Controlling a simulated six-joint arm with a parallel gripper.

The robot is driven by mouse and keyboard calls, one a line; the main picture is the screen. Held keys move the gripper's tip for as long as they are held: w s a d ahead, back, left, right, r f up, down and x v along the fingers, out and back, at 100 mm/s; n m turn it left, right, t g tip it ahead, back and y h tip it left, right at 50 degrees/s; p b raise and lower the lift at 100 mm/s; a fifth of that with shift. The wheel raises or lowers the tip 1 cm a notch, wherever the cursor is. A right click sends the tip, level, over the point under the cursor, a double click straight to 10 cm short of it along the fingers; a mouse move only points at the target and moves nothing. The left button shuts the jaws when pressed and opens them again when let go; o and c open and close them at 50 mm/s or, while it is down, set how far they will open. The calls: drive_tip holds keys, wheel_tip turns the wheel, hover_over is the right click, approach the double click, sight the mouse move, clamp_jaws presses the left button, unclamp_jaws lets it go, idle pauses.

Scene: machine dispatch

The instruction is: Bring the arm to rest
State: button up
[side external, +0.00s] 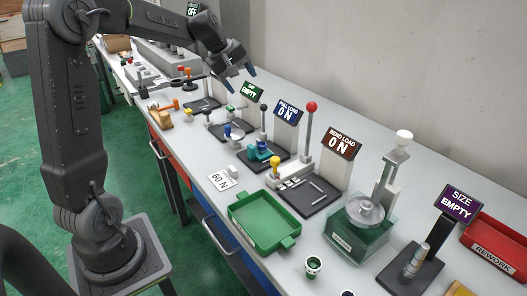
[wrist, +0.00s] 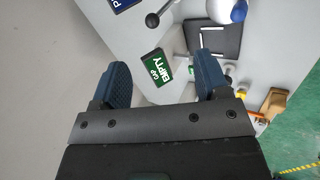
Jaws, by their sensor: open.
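My gripper (side external: 246,78) is open and empty, raised above the far part of the workbench in the side external view. In the wrist view its two blue fingertips (wrist: 161,82) stand wide apart with nothing between them. Beyond them is the green sign reading "GAP EMPTY" (wrist: 158,73), which also shows just below my gripper in the side external view (side external: 247,91). The gripper appears apart from the sign.
The bench (side external: 214,202) carries several stations: "PULL LOAD ON" (side external: 287,110), "BEND LOAD ON" (side external: 341,144), a green machine (side external: 352,238) and "SIZE EMPTY" (side external: 459,204). A green tray (side external: 263,222) lies near the front edge. A red rework bin (side external: 490,265) is at right. A wall stands behind.

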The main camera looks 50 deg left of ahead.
drive_tip(key=s+d+r+m, duration=0.1)
drive_tip(key=s+d+m, duration=0.35)
drive_tip(key=d, duration=0.35)
drive_tip(key=s+d+r+m, duration=0.2)
drive_tip(key=s+d+m, duration=0.1)
drive_tip(key=s+d, duration=0.3)
drive_tip(key=s+d+f+m, duration=0.2)
drive_tip(key=s+d+m, duration=0.2)
drive_tip(key=s, duration=0.2)
drive_tip(key=s+d+f+m, duration=0.2)
drive_tip(key=s+d+m, duration=0.2)
drive_tip(key=s, duration=0.3)
drive_tip(key=shift+d+f+m, duration=0.3)
drive_tip(key=shift+d+m, duration=0.05)
drive_tip(key=shift+d, duration=0.4)
